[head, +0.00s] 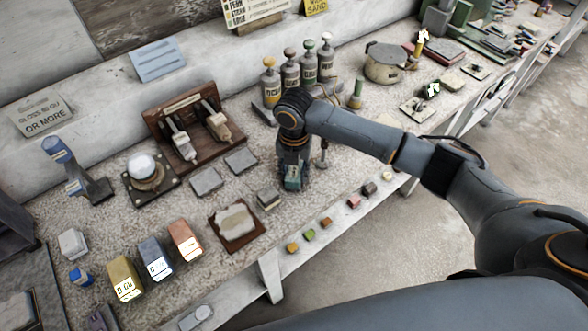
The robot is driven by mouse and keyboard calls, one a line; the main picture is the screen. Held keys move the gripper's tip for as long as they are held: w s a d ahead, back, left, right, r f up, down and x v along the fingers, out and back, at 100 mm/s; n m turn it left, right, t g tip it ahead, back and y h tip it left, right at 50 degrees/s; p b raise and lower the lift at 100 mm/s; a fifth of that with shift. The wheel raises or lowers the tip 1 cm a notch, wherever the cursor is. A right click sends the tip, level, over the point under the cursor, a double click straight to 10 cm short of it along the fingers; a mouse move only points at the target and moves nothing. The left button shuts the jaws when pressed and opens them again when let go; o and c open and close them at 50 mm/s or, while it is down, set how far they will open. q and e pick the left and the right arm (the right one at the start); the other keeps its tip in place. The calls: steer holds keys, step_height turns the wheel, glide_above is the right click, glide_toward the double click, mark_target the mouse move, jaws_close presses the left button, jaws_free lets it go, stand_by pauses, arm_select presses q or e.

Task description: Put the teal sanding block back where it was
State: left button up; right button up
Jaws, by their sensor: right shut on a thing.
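My right gripper (294,165) comes in from the right and points down at the bench near its front edge. It is shut on a teal block (292,180), which shows between the fingers, low over or touching the bench top; I cannot tell which. The fingers and wrist hide part of the block. My left gripper is not in view.
A small pale block (268,198) lies just left of the gripper, near a brown board (237,225). Grey pads (206,181) lie farther left. Several bottles (290,70) stand behind the gripper. Small coloured cubes (310,234) line the front ledge.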

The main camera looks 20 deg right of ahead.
mark_target(294, 171)
steer(key=shift+f, duration=0.2)
steer(key=o, duration=1.2)
steer(key=shift+o, duration=0.2)
steer(key=shift+r, duration=0.1)
step_height(294, 171, up, 12)
steer(key=b, duration=0.2)
steer(key=shift+r, duration=0.15)
